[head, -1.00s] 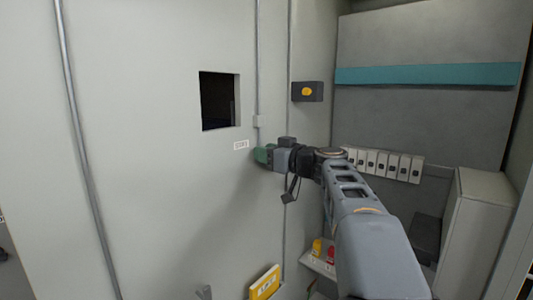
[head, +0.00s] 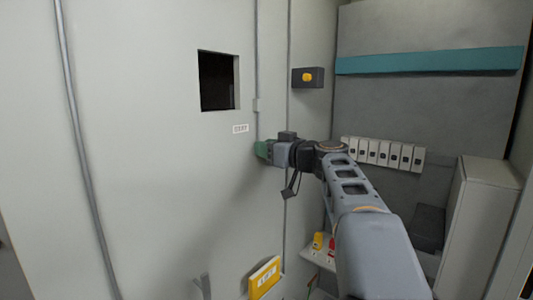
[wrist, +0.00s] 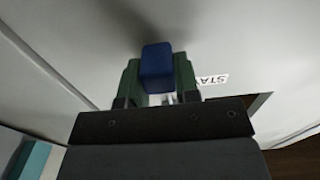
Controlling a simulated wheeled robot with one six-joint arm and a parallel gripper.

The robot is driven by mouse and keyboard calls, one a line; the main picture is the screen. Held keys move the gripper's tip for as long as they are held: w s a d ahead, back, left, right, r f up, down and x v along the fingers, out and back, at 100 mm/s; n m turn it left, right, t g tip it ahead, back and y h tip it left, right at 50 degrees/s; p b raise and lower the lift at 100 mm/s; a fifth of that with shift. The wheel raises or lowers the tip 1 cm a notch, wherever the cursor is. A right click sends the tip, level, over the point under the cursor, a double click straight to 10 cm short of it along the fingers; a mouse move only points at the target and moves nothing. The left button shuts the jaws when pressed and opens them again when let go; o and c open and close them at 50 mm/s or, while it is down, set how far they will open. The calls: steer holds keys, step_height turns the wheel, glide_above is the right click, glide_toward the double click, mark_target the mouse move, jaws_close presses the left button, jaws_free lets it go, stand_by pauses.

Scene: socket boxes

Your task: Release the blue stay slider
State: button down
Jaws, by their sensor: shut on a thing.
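My gripper (head: 262,149), with green fingertips, is at the pale wall panel, below a small white label (head: 240,128). In the wrist view, my gripper (wrist: 158,82) is shut on the blue slider (wrist: 157,66), a small dark blue block between the two green fingers. The label (wrist: 212,79) there reads "STAY" and lies just right of the fingers. In the head view the slider is hidden by the gripper. How the slider sits in its mount cannot be seen.
A dark square opening (head: 218,80) is above the label. A dark box with a yellow button (head: 307,77) is to the upper right. A row of white switches (head: 383,152) is behind my arm. A yellow sign (head: 264,277) is low on the panel.

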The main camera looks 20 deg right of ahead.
steer(key=shift+f, duration=0.45)
steer(key=c, duration=0.8)
jaws_free()
steer(key=shift+r, duration=0.1)
steer(key=shift+c, duration=0.2)
steer(key=shift+s, duration=0.1)
steer(key=b+v, duration=0.4)
steer(key=v, duration=0.9)
steer(key=shift+s, duration=0.35)
steer(key=shift+d, duration=0.15)
